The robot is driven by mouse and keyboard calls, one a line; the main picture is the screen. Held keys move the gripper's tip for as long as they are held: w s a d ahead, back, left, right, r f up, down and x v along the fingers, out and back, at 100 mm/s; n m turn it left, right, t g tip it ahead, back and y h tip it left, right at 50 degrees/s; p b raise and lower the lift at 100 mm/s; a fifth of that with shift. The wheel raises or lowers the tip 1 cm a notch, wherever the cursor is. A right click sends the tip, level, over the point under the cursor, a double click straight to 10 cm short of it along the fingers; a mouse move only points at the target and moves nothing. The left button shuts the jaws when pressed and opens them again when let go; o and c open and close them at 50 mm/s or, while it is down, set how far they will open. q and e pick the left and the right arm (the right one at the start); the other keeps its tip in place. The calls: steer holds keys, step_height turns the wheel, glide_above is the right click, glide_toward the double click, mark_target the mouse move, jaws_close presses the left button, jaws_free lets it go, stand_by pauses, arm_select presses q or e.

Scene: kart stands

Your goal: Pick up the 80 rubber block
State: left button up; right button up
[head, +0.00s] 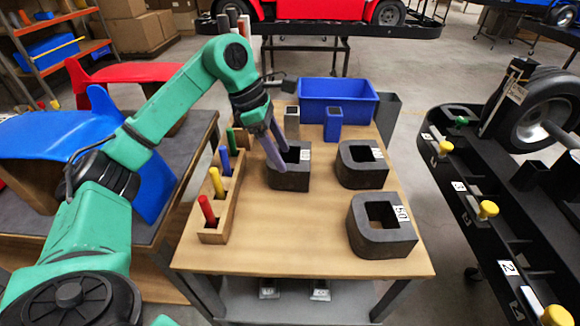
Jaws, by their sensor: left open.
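Three dark, square-ringed rubber blocks with white number labels sit on the wooden table. One block (288,180) is at the middle left, one (362,177) is to its right, and one (382,240) is nearer the front right. The front block's label looks like 50 or 60; the other two labels are too small to read, so I cannot tell which block is 80. My left gripper (285,158) is open, pointing down at the middle-left block. Its fingers overlap that block's left wall and opening; contact is unclear. My right gripper is out of view.
A wooden holder (212,236) with coloured pegs stands along the left of the table (300,255). A blue bin (338,98) and a blue square tube (333,125) are at the back. A black kart stand (470,190) is at right. The front table is clear.

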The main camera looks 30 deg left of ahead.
mark_target(288, 167)
arm_select(q)
steer(key=x, duration=0.5)
steer(key=shift+s+f, duration=0.1)
steer(key=shift+s, duration=0.05)
jaws_close()
stand_by(1.1)
